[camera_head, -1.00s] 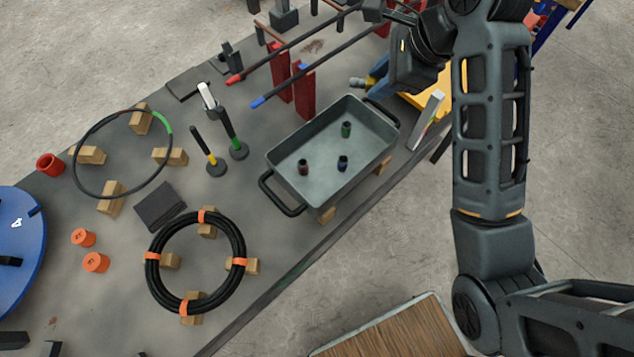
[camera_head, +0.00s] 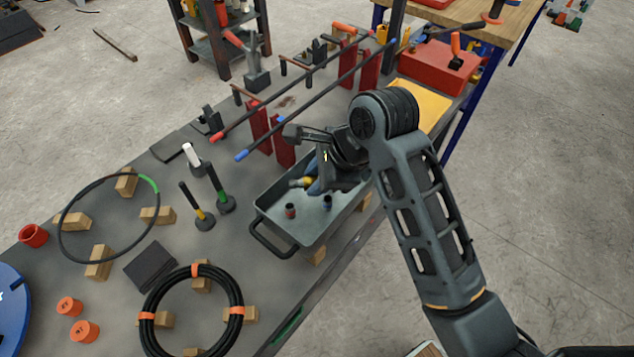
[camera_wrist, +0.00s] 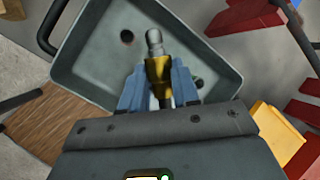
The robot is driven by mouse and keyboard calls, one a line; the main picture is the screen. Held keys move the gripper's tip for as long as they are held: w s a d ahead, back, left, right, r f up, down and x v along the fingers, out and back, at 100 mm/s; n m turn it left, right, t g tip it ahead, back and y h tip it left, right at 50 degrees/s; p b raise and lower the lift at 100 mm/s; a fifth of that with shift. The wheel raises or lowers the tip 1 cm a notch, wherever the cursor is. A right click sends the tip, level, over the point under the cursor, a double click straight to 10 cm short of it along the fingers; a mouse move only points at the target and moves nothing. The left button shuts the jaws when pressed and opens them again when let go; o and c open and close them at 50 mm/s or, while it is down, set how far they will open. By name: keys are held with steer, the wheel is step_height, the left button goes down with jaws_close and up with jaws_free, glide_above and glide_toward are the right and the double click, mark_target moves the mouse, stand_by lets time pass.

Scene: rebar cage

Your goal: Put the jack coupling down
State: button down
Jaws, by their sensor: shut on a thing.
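The jack coupling (camera_wrist: 154,42), a grey stepped fitting with a yellow collar, is between the blue fingers of my gripper (camera_wrist: 158,92) in the wrist view. In the head view the coupling (camera_head: 301,182) points left from my gripper (camera_head: 314,184), above the grey tray (camera_head: 262,228). The gripper is shut on it. The wrist view shows the tray (camera_wrist: 75,80) beneath the coupling; I cannot tell the height between them. My wrist hides the tray's far right part in the head view.
A dark red fitting (camera_head: 291,210) and a dark blue one (camera_head: 327,202) stand in the tray. Two long bars on red stands (camera_head: 260,125) lie behind the tray. Two upright tools (camera_head: 222,190) stand to its left.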

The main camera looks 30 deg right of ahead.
steer(key=shift+f, duration=1)
steer(key=c, duration=0.8)
jaws_free()
steer(key=shift+f, duration=0.15)
steer(key=v, duration=1.1)
steer(key=shift+d+r, duration=0.1)
steer(key=shift+r, duration=0.2)
steer(key=shift+s+r, duration=0.15)
steer(key=shift+r, duration=0.15)
